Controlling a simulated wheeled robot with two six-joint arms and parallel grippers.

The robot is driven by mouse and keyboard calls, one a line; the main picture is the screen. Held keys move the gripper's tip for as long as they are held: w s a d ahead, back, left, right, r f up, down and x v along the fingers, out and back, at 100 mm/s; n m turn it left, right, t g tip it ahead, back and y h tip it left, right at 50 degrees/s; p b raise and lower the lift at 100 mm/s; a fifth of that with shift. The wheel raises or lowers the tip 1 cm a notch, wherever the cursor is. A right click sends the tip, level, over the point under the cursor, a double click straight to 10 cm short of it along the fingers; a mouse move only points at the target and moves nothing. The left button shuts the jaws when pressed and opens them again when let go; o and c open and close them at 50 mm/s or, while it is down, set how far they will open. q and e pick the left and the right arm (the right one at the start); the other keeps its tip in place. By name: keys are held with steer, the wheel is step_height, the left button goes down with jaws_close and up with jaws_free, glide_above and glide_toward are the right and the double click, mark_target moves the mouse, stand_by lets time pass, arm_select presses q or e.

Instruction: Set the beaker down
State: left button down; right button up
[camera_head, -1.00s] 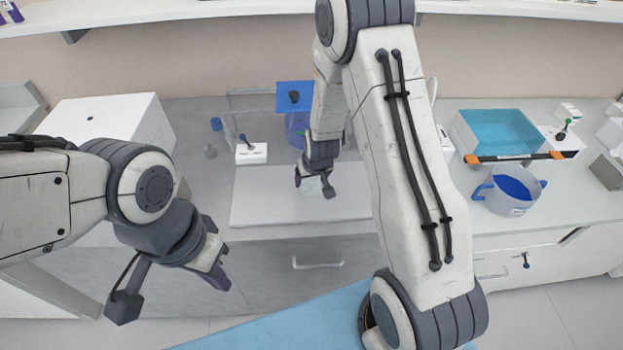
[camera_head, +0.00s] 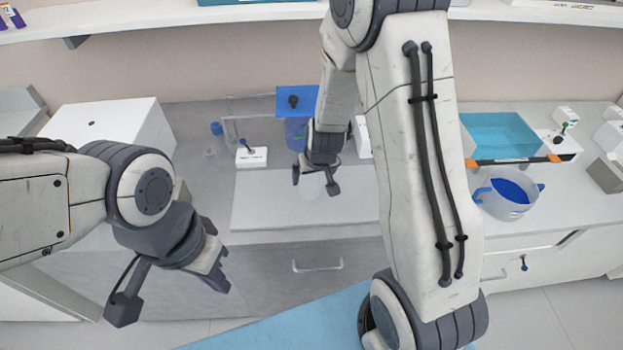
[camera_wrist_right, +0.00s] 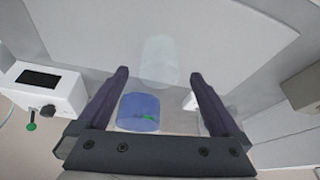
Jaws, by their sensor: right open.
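A clear glass beaker (camera_head: 312,187) stands on the white bench surface (camera_head: 262,205) below my right gripper, partly hidden by it in the head view. My right gripper (camera_head: 315,183) is open. In the right wrist view the beaker (camera_wrist_right: 159,61) shows faintly just beyond the fingertips of the open right gripper (camera_wrist_right: 158,75), apart from both fingers. My left gripper (camera_head: 172,292) is open and empty, in front of the bench at the left.
A blue vessel (camera_head: 296,135) stands behind the beaker, near a small white device (camera_head: 251,157). A teal-filled tray (camera_head: 497,135) and a blue-filled two-handled pot (camera_head: 507,196) stand at the right. A white box (camera_head: 112,132) stands at the left.

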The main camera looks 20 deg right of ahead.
steer(key=s+a+r+n+g+y+p, duration=0.2)
steer(key=s+a+r+n+p, duration=0.15)
steer(key=s+a+r, duration=0.8)
steer(key=s+a+r+n+g, duration=0.1)
steer(key=s+r+n, duration=0.1)
steer(key=s, duration=0.5)
steer(key=s+a+r+n+g, duration=0.1)
steer(key=s+a+r+n, duration=0.1)
steer(key=s+r, duration=0.3)
steer(key=s, duration=0.3)
steer(key=shift+a+r+n+h+b, duration=0.15)
steer(key=shift+a+n+h+b, duration=0.15)
steer(key=shift+n+b, duration=0.1)
step_height(320, 180, down, 4)
steer(key=b, duration=0.3)
steer(key=shift+r+b, duration=0.1)
steer(key=shift+b, duration=0.3)
